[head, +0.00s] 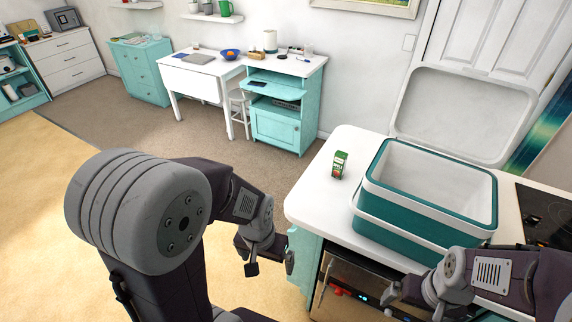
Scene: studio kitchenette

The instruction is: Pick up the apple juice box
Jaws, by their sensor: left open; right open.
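The apple juice box (339,164), a small green carton with a light band and a bit of red, stands upright on the white countertop (322,192), left of the cooler. My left gripper (270,264) is open and empty, lower than the countertop and beside the left end of the counter, apart from the box. My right gripper (394,300) is open at the front of the counter, below and to the right of the box. Its fingers show only partly.
A teal and white cooler (372,213) with its lid (465,112) raised stands right of the box. A black hob (545,215) is at the far right, and an oven (345,280) sits below the counter. The countertop around the box is clear.

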